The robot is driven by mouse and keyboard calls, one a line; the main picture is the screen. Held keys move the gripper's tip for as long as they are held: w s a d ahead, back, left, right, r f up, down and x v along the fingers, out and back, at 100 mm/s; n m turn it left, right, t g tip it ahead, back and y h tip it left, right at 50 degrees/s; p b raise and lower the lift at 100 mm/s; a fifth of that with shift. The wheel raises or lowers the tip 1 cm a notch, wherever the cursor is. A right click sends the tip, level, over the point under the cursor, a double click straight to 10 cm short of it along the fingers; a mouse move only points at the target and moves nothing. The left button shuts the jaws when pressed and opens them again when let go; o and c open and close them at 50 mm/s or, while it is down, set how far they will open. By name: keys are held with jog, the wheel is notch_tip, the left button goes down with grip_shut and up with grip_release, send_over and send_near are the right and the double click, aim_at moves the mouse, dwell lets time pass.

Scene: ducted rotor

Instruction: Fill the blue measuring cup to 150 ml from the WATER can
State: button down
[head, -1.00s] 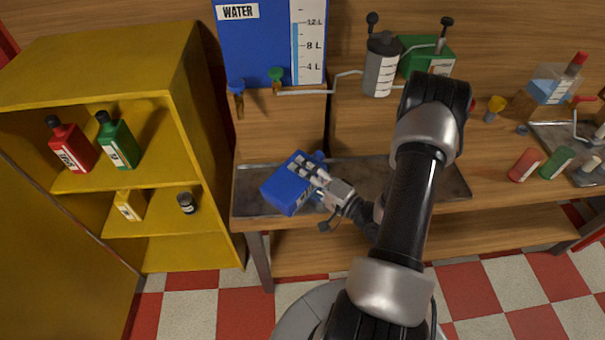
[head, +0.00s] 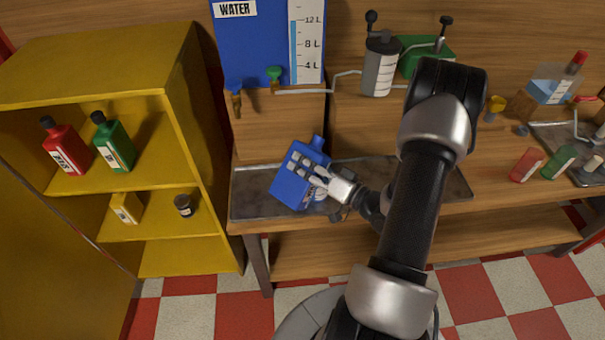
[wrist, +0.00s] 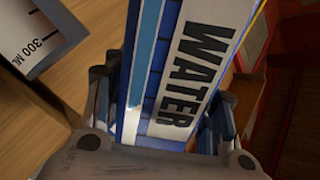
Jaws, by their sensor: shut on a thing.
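The blue WATER can (head: 290,190) is in my gripper (head: 312,172), held over the metal tray on the bench and tilted, its cap end up and to the right in the head view. In the wrist view the can (wrist: 190,70) fills the space between my fingers, with its WATER label facing the camera. A container with a pale scale marked 300 ML (wrist: 38,38) stands at the upper left of the wrist view. It may be the blue measuring cup, but I cannot tell. Its contents are out of sight. No cup shows clearly in the head view, where my gripper and the can hide part of the tray.
A large blue WATER tank (head: 250,50) with taps stands above the metal tray (head: 250,208). A grey graduated canister (head: 380,70) and a green can (head: 425,48) stand behind. A yellow cabinet (head: 185,60) is at left.

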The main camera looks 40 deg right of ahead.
jog(key=r+n, duration=0.1)
jog(key=d+r+n, duration=0.1)
jog(key=shift+w+n, duration=0.15)
jog(key=shift+n, duration=0.25)
jog(key=d+r+n, duration=0.1)
jog(key=n, duration=0.1)
jog(key=d+r+n+b, duration=0.1)
jog(key=r+n, duration=0.1)
jog(key=w+d+r+n+b, duration=0.1)
jog(key=d+r+n, duration=0.1)
jog(key=shift+r+p, duration=1.2)
jog(key=shift+r, duration=0.4)
jog(key=shift+f, duration=0.1)
